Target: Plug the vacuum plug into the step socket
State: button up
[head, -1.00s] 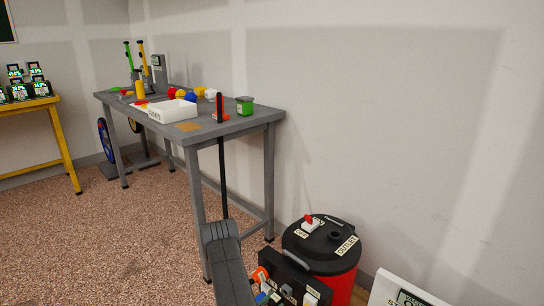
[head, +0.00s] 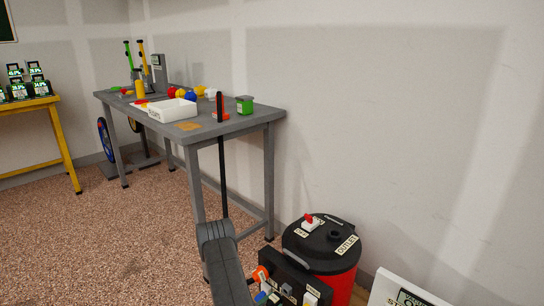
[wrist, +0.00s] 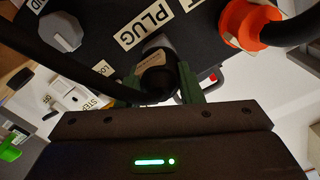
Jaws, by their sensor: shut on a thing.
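In the wrist view my gripper (wrist: 160,84) has its green fingers shut on a dark round plug (wrist: 157,73) with a small pale label, which I take to be the vacuum plug. It is close to a black panel (wrist: 98,35) bearing a "PLUG" label; I cannot tell whether they touch. A black cable runs to the upper left. A label beginning "STEP" (wrist: 96,102) shows at the left, beside a pale switch part (wrist: 70,96). The step socket's opening is not clearly visible. In the head view my gripper is hidden behind my arm or below the frame.
An orange plug (wrist: 245,22) with a thick black cable sits on the panel, near a grey knob (wrist: 60,31). The red and black vacuum canister (head: 340,282) stands by the wall. A white box (head: 400,288) is right of it. A grey workbench (head: 240,124) stands behind.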

aim_at(278, 298)
jog(key=shift+b+x, duration=0.45)
jog(key=shift+x, duration=1.15)
dwell(0.3)
jog(key=o, duration=1.2)
jog(key=shift+c, duration=0.2)
jog(key=v, duration=0.9)
jog(key=shift+w+d, duration=0.1)
jog(key=shift+x, duration=4.05)
